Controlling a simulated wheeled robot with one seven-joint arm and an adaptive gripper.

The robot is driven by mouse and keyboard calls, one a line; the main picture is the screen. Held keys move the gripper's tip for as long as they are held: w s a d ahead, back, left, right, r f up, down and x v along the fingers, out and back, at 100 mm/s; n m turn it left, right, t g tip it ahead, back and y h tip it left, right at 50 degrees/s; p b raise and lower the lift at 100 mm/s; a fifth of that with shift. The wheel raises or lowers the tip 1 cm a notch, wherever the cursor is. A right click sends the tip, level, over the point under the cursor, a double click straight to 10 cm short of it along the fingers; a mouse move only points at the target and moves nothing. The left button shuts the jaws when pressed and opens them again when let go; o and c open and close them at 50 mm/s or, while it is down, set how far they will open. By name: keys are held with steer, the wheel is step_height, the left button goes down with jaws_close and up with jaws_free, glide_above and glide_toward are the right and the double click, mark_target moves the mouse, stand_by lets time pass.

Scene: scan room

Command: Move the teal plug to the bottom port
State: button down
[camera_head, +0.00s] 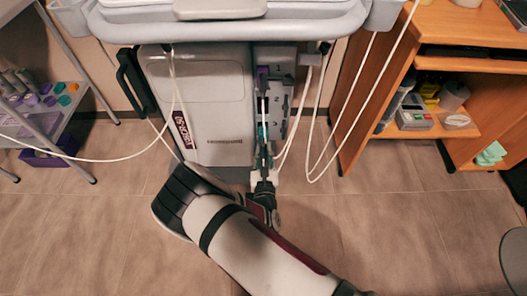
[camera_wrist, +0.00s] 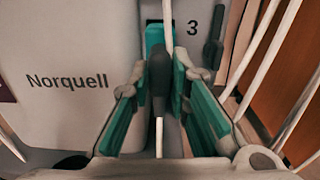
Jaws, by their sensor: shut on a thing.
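The teal plug shows in the wrist view as a teal block (camera_wrist: 154,34) with a dark grip below it and a white cable. My gripper (camera_wrist: 161,85) is shut on the dark grip, between its two teal-padded fingers. The teal block is at the bottom port, beside the label 3 on the grey port panel (camera_head: 290,98). I cannot tell whether it is seated in the port or just in front of it. In the head view my gripper (camera_head: 263,158) is low at the panel and mostly hides the plug; a bit of teal shows above it.
A purple plug (camera_head: 262,72) is at the top port, labelled 1. White cables (camera_head: 320,120) hang right of the panel, and one crosses near the plug. The grey Norquell cabinet (camera_head: 200,100) stands left, a wooden shelf (camera_head: 370,75) right.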

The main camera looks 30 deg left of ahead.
mark_target(263, 140)
steer(key=shift+p+x, duration=0.3)
steer(key=shift+x, duration=2.05)
stand_by(5.7)
